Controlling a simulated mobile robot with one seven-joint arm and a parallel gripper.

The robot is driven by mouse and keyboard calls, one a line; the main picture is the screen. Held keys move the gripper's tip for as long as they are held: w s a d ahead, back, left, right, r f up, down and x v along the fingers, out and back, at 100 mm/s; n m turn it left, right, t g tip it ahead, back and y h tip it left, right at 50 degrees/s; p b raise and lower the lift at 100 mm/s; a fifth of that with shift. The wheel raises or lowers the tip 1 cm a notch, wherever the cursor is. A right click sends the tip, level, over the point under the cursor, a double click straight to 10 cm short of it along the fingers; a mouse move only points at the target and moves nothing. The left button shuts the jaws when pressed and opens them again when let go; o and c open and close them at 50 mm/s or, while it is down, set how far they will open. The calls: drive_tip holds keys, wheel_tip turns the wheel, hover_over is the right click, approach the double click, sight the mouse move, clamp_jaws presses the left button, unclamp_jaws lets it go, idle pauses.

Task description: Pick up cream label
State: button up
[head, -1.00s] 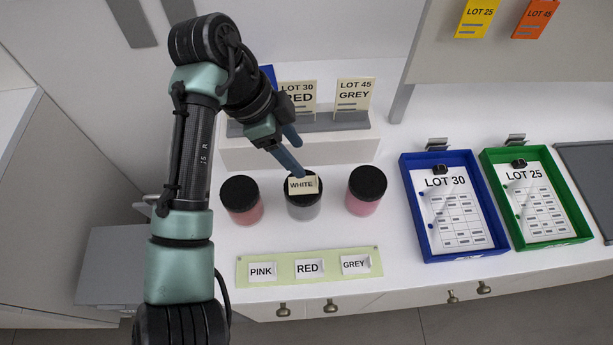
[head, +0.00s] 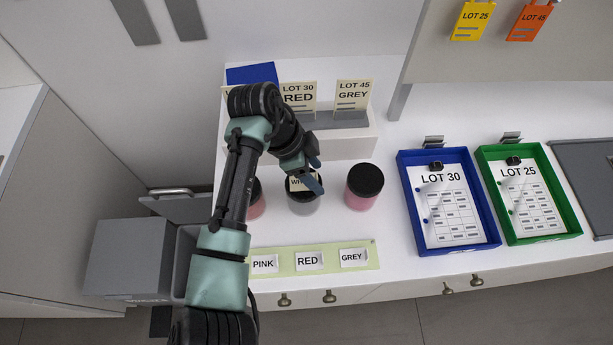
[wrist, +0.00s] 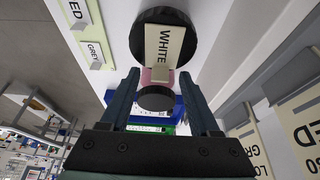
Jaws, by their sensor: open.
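A cream label reading WHITE (head: 296,185) lies on the black lid of the middle jar (head: 303,207), a grey one. My gripper hides part of it in the head view. In the wrist view the label (wrist: 165,44) shows whole on the dark lid (wrist: 140,30), with a small cream tab at its near end. My gripper (head: 315,174) is open and empty, close by the lid on its right side. In the wrist view the gripper (wrist: 162,88) has its two fingers spread apart, with the label beyond and between the tips.
A pink jar (head: 363,193) stands right of the middle jar, and a reddish jar (head: 256,207) is partly behind my arm at left. A green strip (head: 337,258) holds PINK, RED and GREY labels in front. A rack (head: 345,122) with cards stands behind. Blue (head: 409,205) and green (head: 492,195) trays are at right.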

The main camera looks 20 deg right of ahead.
clamp_jaws()
drive_tip(key=shift+r, duration=0.15)
